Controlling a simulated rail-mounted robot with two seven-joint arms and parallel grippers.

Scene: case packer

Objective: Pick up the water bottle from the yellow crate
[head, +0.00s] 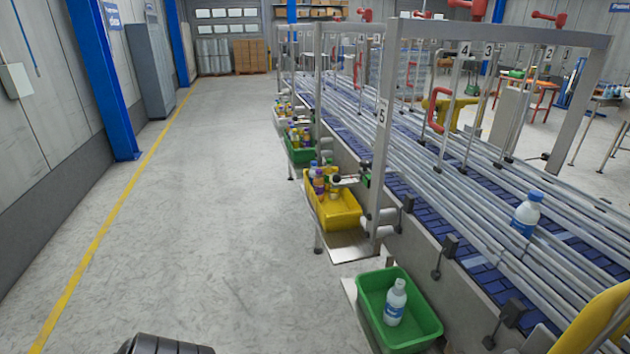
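The yellow crate (340,219) sits on a metal shelf at the side of the conveyor, in the middle of the head view. Several small bottles (319,181) with purple, yellow and dark parts stand at its far end. I cannot make out a water bottle among them. One white water bottle (395,304) with a blue label stands in the near green crate (366,312). Another water bottle (526,214) with a blue cap stands upright on the conveyor.
The conveyor (430,215) with metal rails runs from far back to the near right. A metal post (384,150) marked 5 rises beside the yellow crate. Another green crate (299,154) with bottles lies farther back. The floor (205,220) on the left is clear.

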